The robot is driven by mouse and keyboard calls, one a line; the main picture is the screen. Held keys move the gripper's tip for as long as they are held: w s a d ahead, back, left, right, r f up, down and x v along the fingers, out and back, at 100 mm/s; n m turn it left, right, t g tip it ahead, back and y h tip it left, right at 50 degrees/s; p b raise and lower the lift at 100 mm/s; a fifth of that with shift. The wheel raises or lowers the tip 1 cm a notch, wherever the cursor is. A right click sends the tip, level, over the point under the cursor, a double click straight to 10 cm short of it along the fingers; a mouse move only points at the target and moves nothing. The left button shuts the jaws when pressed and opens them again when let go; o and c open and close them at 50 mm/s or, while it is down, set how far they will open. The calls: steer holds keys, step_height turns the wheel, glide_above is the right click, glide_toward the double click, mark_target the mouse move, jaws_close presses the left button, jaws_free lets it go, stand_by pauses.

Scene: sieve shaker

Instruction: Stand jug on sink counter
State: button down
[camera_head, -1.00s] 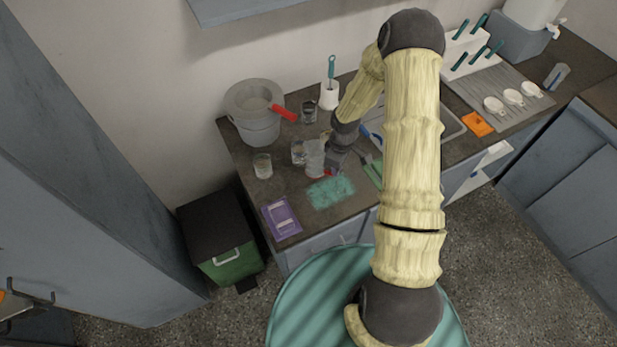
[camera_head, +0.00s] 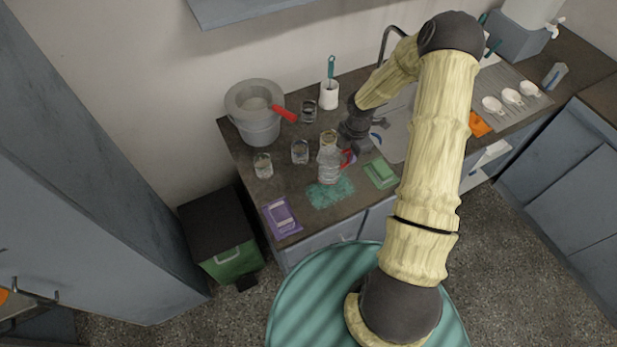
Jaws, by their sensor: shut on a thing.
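The clear jug (camera_head: 329,166) with a red handle is over the left part of the sink counter (camera_head: 238,155), just behind the teal mat. It looks upright. My gripper (camera_head: 350,156) is at the jug's right side and is shut on it at the red handle. The fingertips are small and partly hidden by the handle. I cannot tell whether the jug's base touches the counter or is a little above it.
Glasses (camera_head: 299,152) stand left of the jug, with a grey bucket (camera_head: 254,115) behind. The sink basin (camera_head: 398,125) is to the right, partly behind my arm.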

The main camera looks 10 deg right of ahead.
steer(key=shift+f+p, duration=0.8)
steer(key=shift+f, duration=2.15)
steer(key=shift+f+p, duration=0.75)
steer(key=shift+f, duration=1.3)
steer(key=shift+f, duration=0.15)
steer(key=c, duration=1.5)
jaws_free()
